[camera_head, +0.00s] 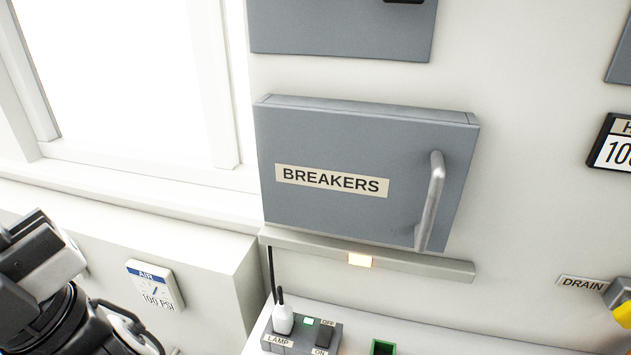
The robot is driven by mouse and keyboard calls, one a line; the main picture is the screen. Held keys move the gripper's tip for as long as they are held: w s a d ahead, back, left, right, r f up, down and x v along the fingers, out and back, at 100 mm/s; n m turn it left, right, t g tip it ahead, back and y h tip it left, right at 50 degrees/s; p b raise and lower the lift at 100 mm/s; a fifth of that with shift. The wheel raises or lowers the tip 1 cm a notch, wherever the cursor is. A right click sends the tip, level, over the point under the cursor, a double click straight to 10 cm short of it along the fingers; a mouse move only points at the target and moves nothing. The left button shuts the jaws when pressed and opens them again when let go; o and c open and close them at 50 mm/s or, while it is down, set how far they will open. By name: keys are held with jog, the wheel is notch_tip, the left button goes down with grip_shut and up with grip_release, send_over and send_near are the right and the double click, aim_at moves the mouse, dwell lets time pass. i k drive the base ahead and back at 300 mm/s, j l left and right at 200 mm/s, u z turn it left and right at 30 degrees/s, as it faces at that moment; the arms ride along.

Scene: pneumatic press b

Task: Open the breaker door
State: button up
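The grey breaker door (330,135) carries a "BREAKERS" label and is closed flush on its box on the white wall. Its silver vertical bar handle (432,200) is at the door's right side. Part of my arm shows at the lower left edge of the view, well left of the door and apart from it. My gripper's fingertips cannot be made out in this view. Nothing touches the door or the handle.
A ledge with a lit lamp (360,260) runs just under the door. Below it is a LAMP switch box (300,332) with a plug and cord. An air gauge (155,286) is at the left, a DRAIN label (583,284) at the right.

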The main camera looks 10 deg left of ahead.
aim_at(393, 180)
jog(key=k+z, duration=0.15)
jog(key=z, duration=0.3)
jog(key=k+z, duration=0.2)
jog(key=z, duration=0.2)
jog(key=k+l+z, duration=0.15)
jog(key=z, duration=0.3)
